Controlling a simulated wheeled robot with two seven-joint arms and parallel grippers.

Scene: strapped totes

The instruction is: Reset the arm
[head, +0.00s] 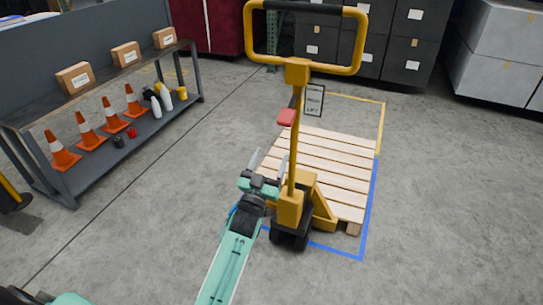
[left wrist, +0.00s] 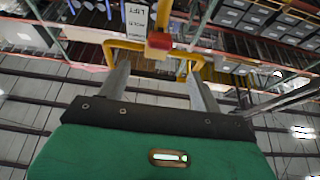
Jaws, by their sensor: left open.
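My left arm reaches in from the bottom of the head view. My left gripper (head: 268,160) is open and empty, just left of the upright post of a yellow pallet jack (head: 297,72). In the left wrist view, the two fingers of the gripper (left wrist: 157,75) are spread apart, with the yellow handle loop (left wrist: 140,46) and red lever (left wrist: 159,41) beyond them. I cannot tell whether the gripper touches the post. My right gripper is not in view.
A wooden pallet (head: 335,150) lies behind the jack, inside blue and yellow floor lines. A shelf (head: 70,184) at left carries cones, boxes and bottles. Dark cabinets (head: 365,35) stand at the back. Open concrete floor (head: 455,200) lies at right.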

